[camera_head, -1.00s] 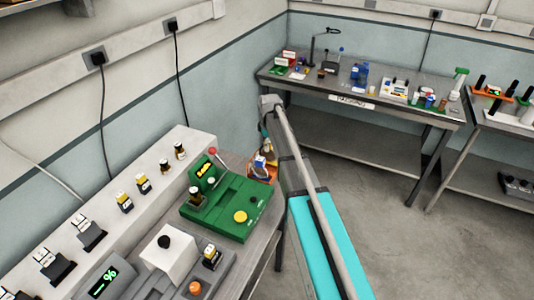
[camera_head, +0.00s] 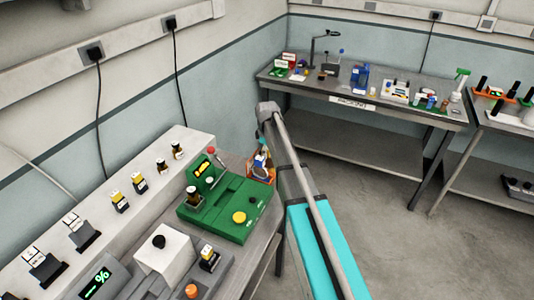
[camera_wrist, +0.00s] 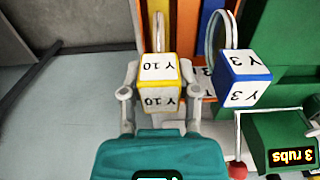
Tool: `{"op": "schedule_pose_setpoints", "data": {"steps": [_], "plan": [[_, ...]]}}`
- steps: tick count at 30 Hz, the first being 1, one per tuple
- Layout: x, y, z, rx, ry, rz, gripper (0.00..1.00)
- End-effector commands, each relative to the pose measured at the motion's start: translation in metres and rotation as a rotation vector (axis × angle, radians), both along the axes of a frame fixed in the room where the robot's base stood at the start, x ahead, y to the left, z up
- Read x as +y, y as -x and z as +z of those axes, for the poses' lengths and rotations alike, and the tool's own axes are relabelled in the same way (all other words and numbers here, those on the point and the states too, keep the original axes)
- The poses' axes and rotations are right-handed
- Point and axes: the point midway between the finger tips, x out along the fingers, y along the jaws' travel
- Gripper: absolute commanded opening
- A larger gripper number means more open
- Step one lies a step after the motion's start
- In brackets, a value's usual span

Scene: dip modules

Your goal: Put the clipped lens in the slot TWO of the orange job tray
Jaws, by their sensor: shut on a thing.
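My gripper (camera_wrist: 160,95) is shut on a clip block marked Y 10 (camera_wrist: 158,68), white with yellow edges. A thin lens ring (camera_wrist: 158,32) stands out beyond the block, partly seen edge-on. The orange job tray (camera_wrist: 186,28) lies just past it; in the head view the tray (camera_head: 262,176) sits at the bench's far end, partly behind my arm. A second clip block marked Y 3 (camera_wrist: 244,80), white with blue edges, stands to the right, with a round lens (camera_wrist: 222,35) over the tray. Slot labels are mostly hidden, so I cannot tell which slot the held lens faces.
A green machine (camera_head: 225,208) with a yellow button stands beside the tray; its display (camera_wrist: 292,158) reads 3 rubs. A red knob (camera_wrist: 238,170) is close on the right. A back table (camera_head: 370,110) holds small items.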

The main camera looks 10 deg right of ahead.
Motion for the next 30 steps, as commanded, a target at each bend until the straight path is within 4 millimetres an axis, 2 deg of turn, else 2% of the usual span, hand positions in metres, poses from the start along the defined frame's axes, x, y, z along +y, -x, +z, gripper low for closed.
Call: {"op": "schedule_pose_setpoints", "data": {"steps": [6, 7, 12, 30], "plan": [[0.0005, 0.0, -0.0039, 0.0, 0.0, 0.001, 0.0], [0.0004, 0.0001, -0.0037, 0.0, 0.0, 0.001, 0.43], [0.0004, 0.0001, -0.0028, 0.0, 0.0, 0.001, 0.74], [0.0004, 0.0, 0.0023, 0.0, 0.0, 0.001, 0.75]]}}
